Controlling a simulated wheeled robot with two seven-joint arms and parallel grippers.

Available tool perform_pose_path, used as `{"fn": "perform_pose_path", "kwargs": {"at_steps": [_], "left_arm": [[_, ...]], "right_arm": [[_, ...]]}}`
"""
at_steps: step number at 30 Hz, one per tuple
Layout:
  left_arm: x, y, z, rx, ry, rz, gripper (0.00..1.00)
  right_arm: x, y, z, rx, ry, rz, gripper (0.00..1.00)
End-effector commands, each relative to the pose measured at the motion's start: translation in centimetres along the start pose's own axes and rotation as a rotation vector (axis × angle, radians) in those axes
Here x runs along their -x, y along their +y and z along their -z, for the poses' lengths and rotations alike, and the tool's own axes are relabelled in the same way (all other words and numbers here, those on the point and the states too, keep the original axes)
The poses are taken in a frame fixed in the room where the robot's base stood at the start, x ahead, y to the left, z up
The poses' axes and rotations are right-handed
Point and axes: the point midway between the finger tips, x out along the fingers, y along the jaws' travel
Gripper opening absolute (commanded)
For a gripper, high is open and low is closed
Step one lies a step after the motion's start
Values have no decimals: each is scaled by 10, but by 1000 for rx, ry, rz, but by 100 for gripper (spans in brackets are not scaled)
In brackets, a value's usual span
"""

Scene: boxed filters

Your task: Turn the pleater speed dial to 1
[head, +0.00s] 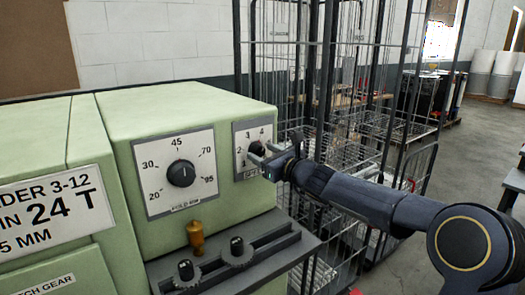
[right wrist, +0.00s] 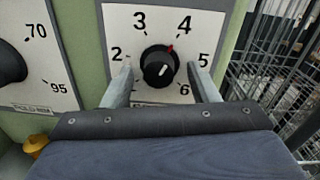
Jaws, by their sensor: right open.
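The speed dial is a black round knob (right wrist: 160,66) on a white plate (right wrist: 118,20) with numbers; 2 to 6 show in the right wrist view. A red mark shows at the knob's upper right, towards 4, and a short white line lies on its face. My right gripper (right wrist: 161,69) is open, one finger on each side of the knob, with gaps visible; contact cannot be told. In the head view the knob (head: 257,149) is partly hidden by my right gripper (head: 264,160). My left gripper is out of view.
A larger dial (head: 181,173), marked 20 to 95, sits left on the green machine (head: 120,110). Below are an amber knob (head: 196,238) and a grey ledge (head: 225,262) with two black knobs. Wire cages (head: 335,100) stand close behind, at right.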

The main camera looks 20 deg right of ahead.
Motion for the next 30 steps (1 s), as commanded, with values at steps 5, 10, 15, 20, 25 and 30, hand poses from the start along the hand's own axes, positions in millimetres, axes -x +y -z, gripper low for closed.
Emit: {"fn": "perform_pose_path", "kwargs": {"at_steps": [5, 10, 15, 20, 25, 30], "left_arm": [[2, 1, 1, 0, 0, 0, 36], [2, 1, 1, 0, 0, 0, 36], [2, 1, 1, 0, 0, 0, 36], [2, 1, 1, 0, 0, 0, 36], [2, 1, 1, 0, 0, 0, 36], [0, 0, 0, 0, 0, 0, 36]], "right_arm": [[-10, 1, 0, 2, -1, -1, 54], [-10, 1, 0, 3, -1, -1, 54], [-10, 1, 0, 3, -1, -1, 38], [-10, 1, 0, 3, -1, -1, 17], [-10, 1, 0, 3, -1, -1, 10], [-10, 1, 0, 20, -1, -2, 10]]}}
